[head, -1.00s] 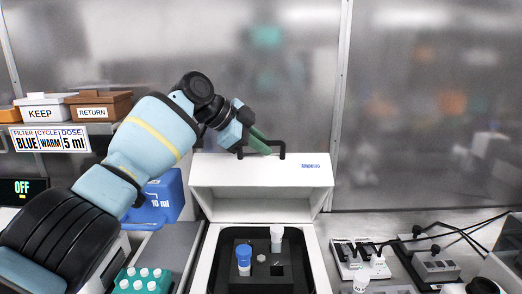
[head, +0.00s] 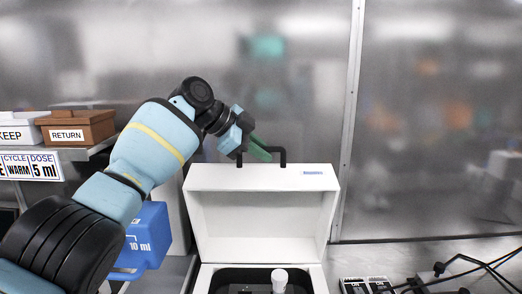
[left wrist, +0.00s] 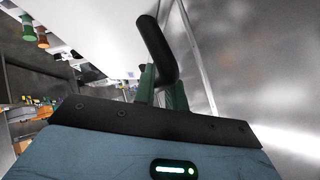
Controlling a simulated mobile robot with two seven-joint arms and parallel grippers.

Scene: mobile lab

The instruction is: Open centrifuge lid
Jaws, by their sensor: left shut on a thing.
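The white centrifuge lid (head: 262,178) stands raised at the back of the centrifuge (head: 207,277), with its hollow inner side facing me. A black handle (head: 283,156) is on the lid's top edge. My left gripper (head: 259,150) is at this handle, its green fingers shut on it. In the left wrist view, the green fingers (left wrist: 162,88) close around the black handle (left wrist: 157,48), beside the white lid (left wrist: 105,30). A white-capped tube (head: 279,280) stands in the open centrifuge chamber. My right gripper is not in view.
A blue container marked 10 ml (head: 146,238) stands left of the centrifuge, below my left arm. A brown RETURN box (head: 78,127) and a white KEEP box (head: 18,128) sit on the left shelf. A metal wall is behind.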

